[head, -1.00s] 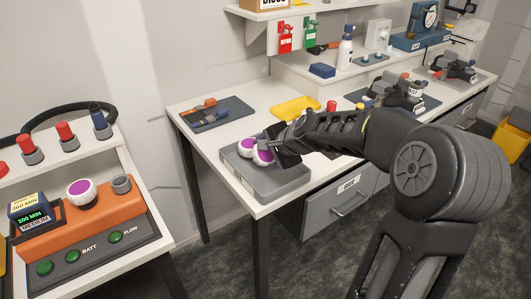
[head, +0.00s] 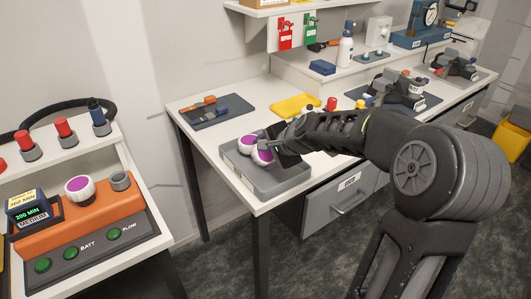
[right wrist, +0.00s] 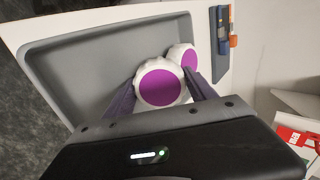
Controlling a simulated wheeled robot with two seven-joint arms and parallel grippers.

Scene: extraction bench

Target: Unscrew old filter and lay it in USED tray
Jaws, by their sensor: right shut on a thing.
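A white, ribbed round filter with a purple face (head: 262,153) is between the fingers of my right gripper (head: 272,152), which is shut on it. It also shows in the right wrist view (right wrist: 160,86), with a finger on either side. The held filter is over the grey tray (head: 272,188); I cannot tell whether it touches the tray floor. A second white and purple filter (head: 246,145) lies beside it in the tray and shows in the right wrist view (right wrist: 184,56). Another such filter (head: 80,187) sits on the orange device (head: 55,225). My left gripper is not in view.
A dark mat (head: 212,112) with tools lies behind the tray. A yellow tray (head: 296,105) is to its right, near my forearm. Red and green tags hang on the wall panel (head: 297,32). The tray's near-left floor looks clear in the right wrist view.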

